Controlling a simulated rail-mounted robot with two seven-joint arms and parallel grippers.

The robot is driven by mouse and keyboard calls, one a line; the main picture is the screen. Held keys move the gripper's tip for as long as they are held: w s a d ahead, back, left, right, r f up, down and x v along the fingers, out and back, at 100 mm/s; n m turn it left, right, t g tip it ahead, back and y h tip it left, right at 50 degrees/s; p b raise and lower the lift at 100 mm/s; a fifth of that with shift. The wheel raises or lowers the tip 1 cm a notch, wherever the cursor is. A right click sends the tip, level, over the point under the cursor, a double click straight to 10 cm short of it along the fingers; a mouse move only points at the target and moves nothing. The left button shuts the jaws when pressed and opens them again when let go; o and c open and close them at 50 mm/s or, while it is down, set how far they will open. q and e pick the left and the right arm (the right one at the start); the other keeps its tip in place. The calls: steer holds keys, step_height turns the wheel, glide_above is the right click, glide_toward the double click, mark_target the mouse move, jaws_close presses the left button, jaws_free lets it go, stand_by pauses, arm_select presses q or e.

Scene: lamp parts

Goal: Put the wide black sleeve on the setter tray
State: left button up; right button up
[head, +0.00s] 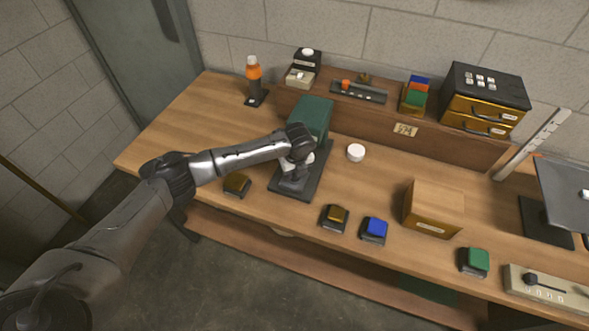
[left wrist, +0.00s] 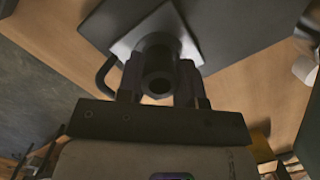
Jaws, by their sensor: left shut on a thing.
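My left gripper (head: 294,170) is shut on a black hollow cylinder, which I take for the wide black sleeve (left wrist: 157,72). In the left wrist view its open round end faces the camera between the two fingers. Beyond it lies a pale square plate (left wrist: 128,44) on a dark base; I cannot tell whether the sleeve touches the plate. In the head view my gripper is over the dark base (head: 312,188) in front of a green machine body (head: 313,117), and hides most of the sleeve. No part is clearly recognisable as the setter tray. My right gripper is not in view.
A white round piece (head: 356,152) lies right of the base. Coloured blocks on dark stands, such as the blue one (head: 375,227), line the front edge. A wooden box (head: 434,209) stands further right. The raised back shelf holds a dark rack (head: 375,97) and drawers (head: 480,117).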

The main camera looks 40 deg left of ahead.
mark_target(297, 182)
arm_select(q)
steer(key=o, duration=0.9)
steer(key=r, duration=0.3)
steer(key=d+r+p, duration=0.1)
steer(key=r, duration=0.3)
steer(key=r+p, duration=0.1)
steer(key=r, duration=0.2)
steer(key=shift+s+d+r, duration=0.2)
steer(key=shift+s+r, duration=0.05)
steer(key=shift+s, duration=0.05)
steer(key=s+d+f+n+t+h, duration=0.1)
steer(key=s+d+f+n+h, duration=0.15)
steer(key=s+d+f, duration=0.5)
steer(key=s+d+f+n+h, duration=0.1)
steer(key=s+d+f+n, duration=0.35)
steer(key=s+d, duration=0.45)
steer(key=s+a+n+t+y, duration=0.1)
steer(key=s+a+n, duration=0.2)
steer(key=s+n, duration=1.1)
steer(key=s, duration=0.5)
steer(key=shift+s+a+t+y, duration=0.15)
steer(key=shift+s+t+y, duration=0.2)
steer(key=shift+t, duration=0.05)
